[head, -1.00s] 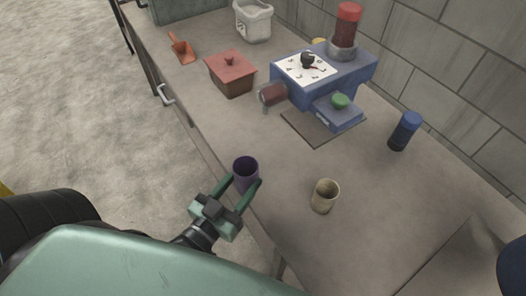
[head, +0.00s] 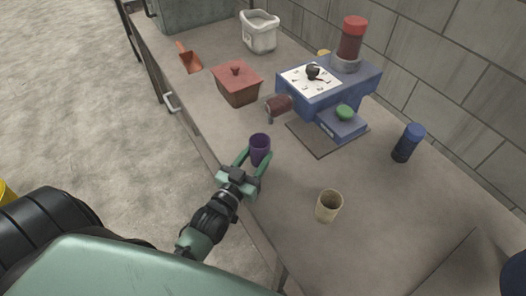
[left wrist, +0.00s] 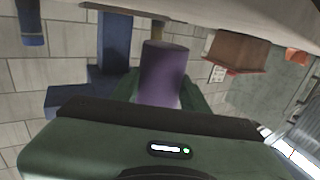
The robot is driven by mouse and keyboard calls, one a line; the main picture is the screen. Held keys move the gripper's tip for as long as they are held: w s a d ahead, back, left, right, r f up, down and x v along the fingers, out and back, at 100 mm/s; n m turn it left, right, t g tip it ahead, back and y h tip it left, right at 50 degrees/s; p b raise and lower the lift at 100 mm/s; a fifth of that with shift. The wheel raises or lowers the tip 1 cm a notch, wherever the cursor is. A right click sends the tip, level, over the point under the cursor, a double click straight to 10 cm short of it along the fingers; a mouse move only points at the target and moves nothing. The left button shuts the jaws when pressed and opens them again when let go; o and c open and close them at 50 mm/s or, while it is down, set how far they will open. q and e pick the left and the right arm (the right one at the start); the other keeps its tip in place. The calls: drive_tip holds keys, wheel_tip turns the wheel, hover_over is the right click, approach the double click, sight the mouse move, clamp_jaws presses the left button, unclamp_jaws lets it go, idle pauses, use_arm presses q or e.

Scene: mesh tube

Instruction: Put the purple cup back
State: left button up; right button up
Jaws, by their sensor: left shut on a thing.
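The purple cup (head: 260,147) is upright between the green fingers of my left gripper (head: 256,165), at the near edge of the counter. My left gripper is shut on it. In the left wrist view the purple cup (left wrist: 162,75) fills the space between the fingers, and that picture is upside down. Whether the cup's base touches the counter cannot be told. My right gripper is not in view.
A beige cup (head: 329,206) stands to the right on the counter (head: 300,178). Behind are a blue machine (head: 325,92) with a dial, a red-brown lidded box (head: 237,85), an orange scoop (head: 189,58), a white bin (head: 260,32) and a dark blue bottle (head: 408,143).

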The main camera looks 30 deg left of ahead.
sight(264, 146)
use_arm(q)
drive_tip(key=w, duration=0.3)
drive_tip(key=shift+w+f, duration=0.15)
drive_tip(key=shift+w, duration=0.15)
drive_tip(key=shift+f+p, duration=0.3)
drive_tip(key=shift+f, duration=1.3)
drive_tip(key=shift+s, duration=0.1)
drive_tip(key=o, duration=1.4)
